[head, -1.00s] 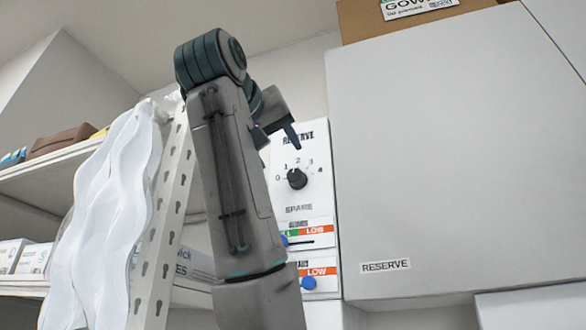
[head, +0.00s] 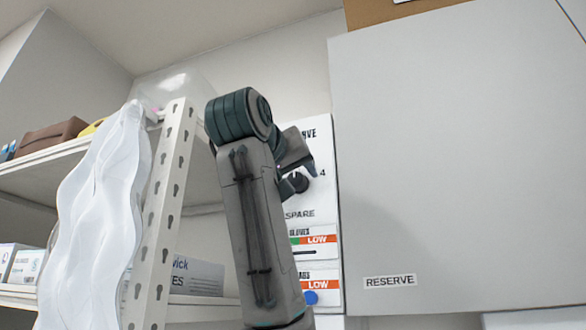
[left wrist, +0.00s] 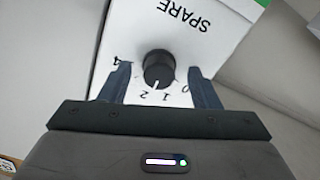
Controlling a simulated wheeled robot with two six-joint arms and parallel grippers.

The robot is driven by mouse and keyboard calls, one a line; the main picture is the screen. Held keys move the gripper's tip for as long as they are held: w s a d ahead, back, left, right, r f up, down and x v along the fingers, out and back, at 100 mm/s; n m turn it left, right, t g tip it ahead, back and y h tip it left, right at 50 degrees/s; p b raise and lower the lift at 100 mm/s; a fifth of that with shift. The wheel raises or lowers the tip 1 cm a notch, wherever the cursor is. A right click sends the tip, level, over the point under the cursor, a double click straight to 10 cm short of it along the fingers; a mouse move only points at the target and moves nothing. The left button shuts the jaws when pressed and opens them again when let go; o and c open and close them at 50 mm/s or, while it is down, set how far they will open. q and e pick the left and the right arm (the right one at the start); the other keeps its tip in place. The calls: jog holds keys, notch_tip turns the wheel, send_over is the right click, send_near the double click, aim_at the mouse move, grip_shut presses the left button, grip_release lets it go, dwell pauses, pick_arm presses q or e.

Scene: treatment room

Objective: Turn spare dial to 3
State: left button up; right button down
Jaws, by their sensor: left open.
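The spare dial is a round black knob (head: 296,184) on a white panel (head: 318,200) marked SPARE. In the left wrist view the dial (left wrist: 158,68) shows upside down, its white pointer line between 1 and 2. The figures 0, 1, 2 and 4 show there; 3 is hidden, apparently by a finger. My left gripper (left wrist: 160,75) is open, with one dark finger on each side of the dial in the picture; I see no contact. In the head view my left gripper (head: 305,160) is by the dial and covers part of its scale. My right gripper is out of view.
A large grey cabinet (head: 440,150) labelled RESERVE stands close on the right of the panel. Sliders marked LOW (head: 312,297) sit below the dial. On the left are a white shelf post (head: 160,215) and a hanging translucent sheet (head: 95,225).

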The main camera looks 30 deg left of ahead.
pick_arm(q)
jog(key=shift+w, duration=0.3)
jog(key=shift+s, duration=0.1)
jog(key=c, duration=1)
